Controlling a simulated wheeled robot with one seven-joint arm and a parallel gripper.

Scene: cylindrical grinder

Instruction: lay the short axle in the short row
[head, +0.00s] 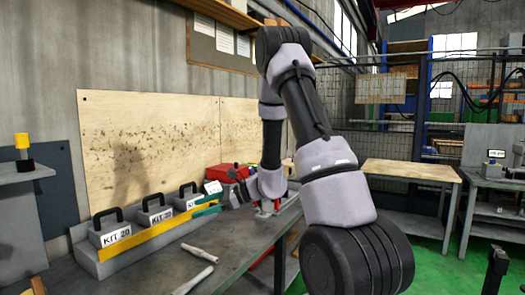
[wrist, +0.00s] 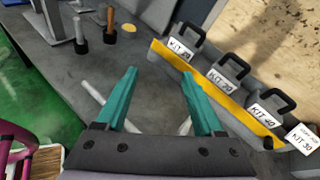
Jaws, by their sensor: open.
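Two pale metal axles lie on the grey bench in the head view, a farther one (head: 200,252) and a nearer one (head: 192,279) at the bottom edge. In the wrist view a pale rod (wrist: 93,93) shows left of the left finger, and another (wrist: 185,126) shows partly behind the right finger. I cannot tell which axle is the short one. No row marked short can be made out. My gripper (head: 206,205) is above the bench by the kit rack; its green fingers are apart and empty in the wrist view (wrist: 158,85).
A grey rack with a yellow front strip (head: 150,243) holds several KIT boxes (head: 115,233) with black handles along the wall. A red box (head: 225,172) stands behind my gripper. Two upright handled tools (wrist: 108,25) and a yellowish disc (wrist: 129,28) are on the bench.

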